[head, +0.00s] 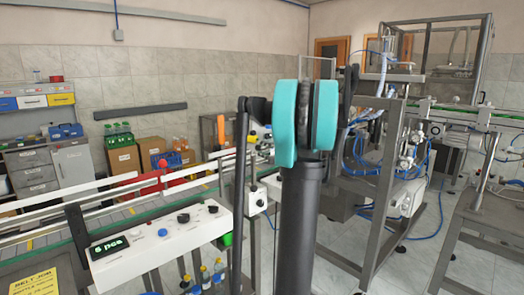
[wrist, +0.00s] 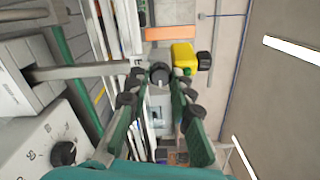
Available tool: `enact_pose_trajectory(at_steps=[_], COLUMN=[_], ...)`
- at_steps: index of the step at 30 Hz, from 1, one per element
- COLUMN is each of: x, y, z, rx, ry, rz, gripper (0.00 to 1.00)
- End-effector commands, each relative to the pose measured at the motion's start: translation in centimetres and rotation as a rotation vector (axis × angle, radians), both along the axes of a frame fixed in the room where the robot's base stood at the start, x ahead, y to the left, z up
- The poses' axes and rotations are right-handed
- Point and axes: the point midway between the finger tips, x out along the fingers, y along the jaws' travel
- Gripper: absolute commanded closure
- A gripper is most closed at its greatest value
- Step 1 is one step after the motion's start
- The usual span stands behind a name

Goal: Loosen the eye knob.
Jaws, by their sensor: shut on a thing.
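The eye knob (wrist: 159,73) appears in the wrist view as a small dark round knob with a pale mark on its face. My gripper (wrist: 157,79) has one fingertip on each side of it and is shut on it. Where the pads touch the knob is too small to see clearly. A grey body shows below the knob between the fingers. In the head view my own teal and black arm stands in front, and the knob and fingertips cannot be made out there.
A metal rod (wrist: 80,70) reaches toward the left fingertip. A yellow part (wrist: 183,55) and an orange bar (wrist: 170,33) lie beyond the knob. A white control panel (head: 155,243) with knobs and buttons stands by the conveyor at lower left. Metal machine frames stand at right.

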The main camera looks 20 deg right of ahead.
Motion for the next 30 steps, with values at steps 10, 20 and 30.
enact_pose_trajectory(at_steps=[10, 20, 30], x=[0.0, 0.0, 0.0], y=[-0.09, -0.09, -0.03], z=[-0.03, -0.03, -0.02], rx=[0.044, 0.044, 0.044], ry=[0.017, 0.017, 0.016], rz=[-0.002, -0.002, -0.001], gripper=[1.0, 0.75, 0.57])
